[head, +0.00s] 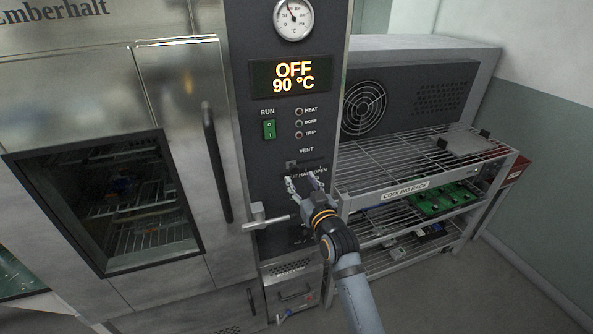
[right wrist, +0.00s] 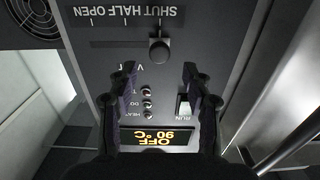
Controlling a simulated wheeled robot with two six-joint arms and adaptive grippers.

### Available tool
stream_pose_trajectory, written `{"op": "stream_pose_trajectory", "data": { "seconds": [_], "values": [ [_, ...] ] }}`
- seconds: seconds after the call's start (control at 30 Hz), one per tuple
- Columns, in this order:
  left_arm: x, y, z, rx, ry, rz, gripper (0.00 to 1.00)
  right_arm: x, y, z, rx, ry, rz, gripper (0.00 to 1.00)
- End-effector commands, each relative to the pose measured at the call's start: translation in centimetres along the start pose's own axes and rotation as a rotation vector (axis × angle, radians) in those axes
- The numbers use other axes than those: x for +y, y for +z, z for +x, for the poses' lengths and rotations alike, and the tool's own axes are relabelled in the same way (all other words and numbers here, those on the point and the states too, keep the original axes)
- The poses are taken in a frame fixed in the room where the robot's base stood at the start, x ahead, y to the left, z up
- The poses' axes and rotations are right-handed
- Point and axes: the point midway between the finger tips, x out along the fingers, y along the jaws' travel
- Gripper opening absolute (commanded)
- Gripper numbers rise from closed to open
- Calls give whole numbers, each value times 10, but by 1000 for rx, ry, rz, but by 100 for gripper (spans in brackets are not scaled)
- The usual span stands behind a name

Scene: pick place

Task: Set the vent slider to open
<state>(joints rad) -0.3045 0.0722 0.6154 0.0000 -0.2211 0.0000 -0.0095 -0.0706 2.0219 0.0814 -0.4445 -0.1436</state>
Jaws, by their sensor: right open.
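The vent slider is a dark round knob (right wrist: 159,50) on a horizontal slot in the oven's dark control panel. In the right wrist view, which is upside down, it stands at the SHUT end of the slot; HALF and OPEN lie to the left there. In the head view the slider (head: 291,165) is at the left end of its slot under the word VENT. My right gripper (head: 305,182) is in front of the panel, its fingers partly covering the vent labels. In the wrist view this gripper (right wrist: 160,75) is open and empty, the knob beyond its fingertips. My left gripper is out of view.
Above the vent are a green RUN switch (head: 269,129), indicator lamps and a display (head: 291,77) reading OFF, 90 °C. A metal door latch (head: 266,217) sticks out left of my right arm. A wire cooling rack (head: 420,188) stands close on the right.

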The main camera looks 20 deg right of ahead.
Motion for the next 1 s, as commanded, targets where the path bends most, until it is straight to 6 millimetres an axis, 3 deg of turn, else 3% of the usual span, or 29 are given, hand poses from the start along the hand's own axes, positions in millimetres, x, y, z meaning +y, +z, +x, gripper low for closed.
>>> {"op": "stream_pose_trajectory", "data": {
  "seconds": [0.1, 0.23, 0.57, 0.93, 1.0],
  "values": [
    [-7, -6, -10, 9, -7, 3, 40, 0, -3, 23, 0, 0, -2, 50],
    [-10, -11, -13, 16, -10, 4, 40, 0, -1, 38, 0, 0, -1, 50],
    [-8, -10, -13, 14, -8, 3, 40, 0, 1, 44, -1, 0, 0, 50],
    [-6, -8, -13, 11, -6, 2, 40, 0, 1, 44, -1, 0, 0, 2],
    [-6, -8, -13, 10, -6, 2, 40, 0, 1, 44, -1, 0, 0, 0]
  ]
}}
